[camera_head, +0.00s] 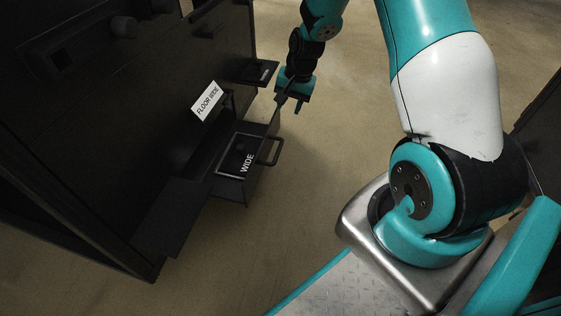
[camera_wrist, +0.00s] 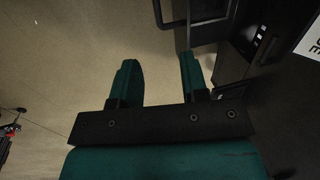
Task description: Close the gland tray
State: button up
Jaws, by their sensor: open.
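A black tray (camera_head: 230,172) stands out from the lower front of the dark rack. It has a panel lettered WIDE and a looped black handle (camera_head: 273,152) on its outer end. No label reads "gland", so I cannot confirm its name. The handle seems to be the dark loop (camera_wrist: 190,22) at the top of the wrist view. My gripper (camera_head: 289,104) is beyond and above the tray's handle end, close to the rack front. In the wrist view my gripper (camera_wrist: 158,62) is open, with bare floor between its two green fingers. It holds nothing.
The dark rack (camera_head: 110,120) fills the left side. A white FLOOR WIDE label (camera_head: 207,101) is above the tray. A small black ledge (camera_head: 255,72) sticks out higher up, near my gripper. A flat dark panel (camera_head: 172,215) projects nearer. Open floor (camera_head: 325,165) lies right of the tray.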

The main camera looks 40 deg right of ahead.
aim_at(279, 148)
jog(key=b+x, duration=0.3)
jog(key=x, duration=0.3)
jog(key=d+b+x, duration=0.1)
jog(key=b+x, duration=0.2)
jog(key=x, duration=0.3)
jog(key=b+x, duration=0.3)
jog(key=x, duration=0.3)
jog(key=shift+d+f, duration=0.1)
jog(key=shift+f, duration=0.4)
